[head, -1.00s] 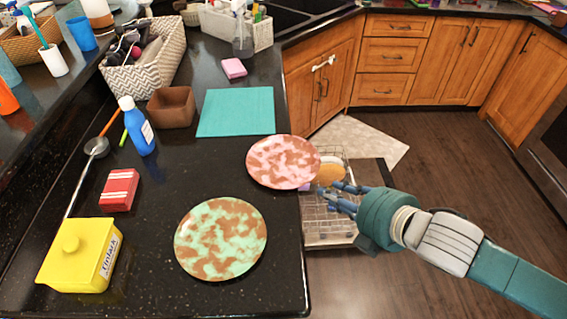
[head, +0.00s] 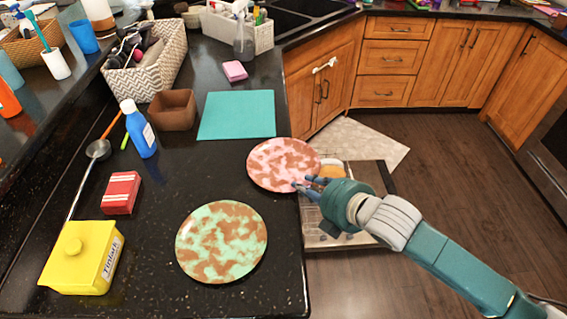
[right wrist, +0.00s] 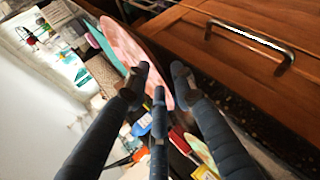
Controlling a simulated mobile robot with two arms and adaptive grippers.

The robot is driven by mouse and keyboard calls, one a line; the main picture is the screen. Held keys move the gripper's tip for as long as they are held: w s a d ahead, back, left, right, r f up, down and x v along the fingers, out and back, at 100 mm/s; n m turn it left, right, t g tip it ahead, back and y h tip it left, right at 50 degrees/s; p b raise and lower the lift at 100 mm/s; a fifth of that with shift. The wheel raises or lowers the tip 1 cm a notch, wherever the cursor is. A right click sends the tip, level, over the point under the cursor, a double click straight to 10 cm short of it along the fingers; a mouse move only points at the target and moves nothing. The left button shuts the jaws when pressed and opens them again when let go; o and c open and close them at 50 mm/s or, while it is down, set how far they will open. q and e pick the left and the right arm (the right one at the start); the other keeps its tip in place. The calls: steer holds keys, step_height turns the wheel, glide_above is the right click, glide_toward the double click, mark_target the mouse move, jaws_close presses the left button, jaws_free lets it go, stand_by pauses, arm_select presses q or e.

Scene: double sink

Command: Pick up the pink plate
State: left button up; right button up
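The pink plate (head: 280,163), mottled pink and brown, lies on the black counter with its right side over the counter's edge. In the right wrist view its pale pink rim (right wrist: 128,48) runs in among the finger tips. My right gripper (head: 304,187) is at the plate's lower right rim. In the wrist view the gripper's fingers (right wrist: 160,82) are spread apart, with the rim seeming to lie between them. I cannot tell whether they touch it. My left gripper is not in view.
A green and brown plate (head: 221,242) lies nearer on the counter, and a teal mat (head: 237,114) lies behind. An open dishwasher rack (head: 330,240) is below my right arm. A yellow box (head: 78,262), red box (head: 121,192) and blue bottle (head: 139,130) stand left.

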steer(key=shift+s, duration=0.1)
jaws_close()
